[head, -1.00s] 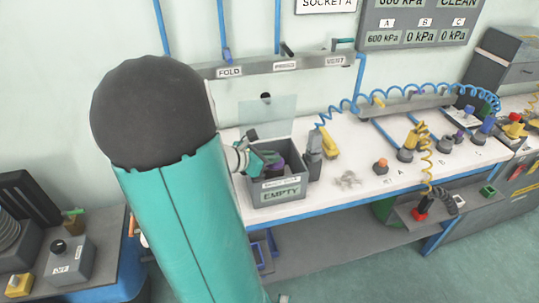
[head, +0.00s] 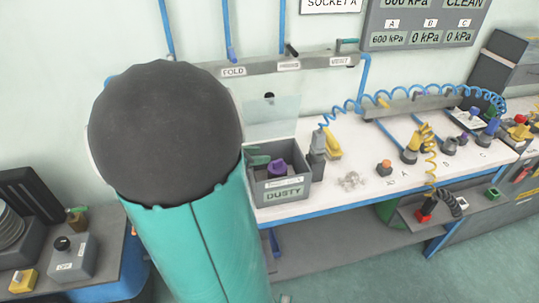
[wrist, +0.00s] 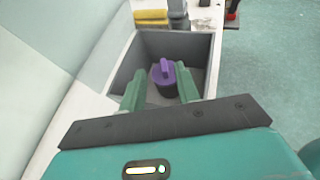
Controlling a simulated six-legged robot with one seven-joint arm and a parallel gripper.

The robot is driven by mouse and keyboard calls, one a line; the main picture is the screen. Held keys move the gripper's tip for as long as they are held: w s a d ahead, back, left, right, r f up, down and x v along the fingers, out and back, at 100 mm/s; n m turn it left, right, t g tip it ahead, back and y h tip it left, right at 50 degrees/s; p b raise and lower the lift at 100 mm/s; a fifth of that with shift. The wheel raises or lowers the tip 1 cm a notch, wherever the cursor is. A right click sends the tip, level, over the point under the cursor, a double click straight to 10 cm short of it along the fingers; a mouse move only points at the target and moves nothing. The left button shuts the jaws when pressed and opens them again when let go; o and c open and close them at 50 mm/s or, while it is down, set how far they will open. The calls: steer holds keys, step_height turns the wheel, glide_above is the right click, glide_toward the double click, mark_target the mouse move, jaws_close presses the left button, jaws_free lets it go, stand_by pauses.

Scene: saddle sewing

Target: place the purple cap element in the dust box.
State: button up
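The purple cap element (head: 277,168) sits inside the grey dust box (head: 284,201), whose front label reads "DUSTY". In the wrist view the purple cap (wrist: 163,72) has a dark lower body and rests on the floor of the box (wrist: 208,50). My gripper (wrist: 160,84) is open, its two green fingers apart on either side of the cap and nearer the camera, with visible gaps between them and the cap. In the head view my arm hides most of the gripper; a green finger (head: 258,160) shows at the box's left side.
The box's raised clear lid (head: 272,118) stands behind it. Yellow and grey fittings (head: 318,146) stand just right of the box, with a clear lump (head: 351,181) and an orange-topped fitting (head: 384,168) further right. A pipe rail (head: 290,66) runs above the bench.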

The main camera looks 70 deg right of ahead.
steer(key=v, duration=0.5)
steer(key=shift+w+a+r, duration=0.15)
steer(key=shift+w+a, duration=0.05)
steer(key=shift+a, duration=0.05)
steer(key=w+a+r+m+t+y, duration=0.2)
steer(key=w+a+m+t+y, duration=0.1)
steer(key=a, duration=0.9)
steer(key=w+a+r+m+t+y, duration=0.1)
steer(key=w+a+m+t+y, duration=0.2)
steer(key=a, duration=1)
steer(key=w+a+r+m+t+y, duration=0.2)
steer(key=w+a+m+t+y, duration=0.2)
steer(key=a, duration=0.9)
steer(key=t, duration=0.3)
steer(key=shift+w+r+m, duration=0.3)
steer(key=shift+w+r, duration=0.05)
steer(key=shift+w, duration=0.05)
steer(key=shift+d, duration=0.25)
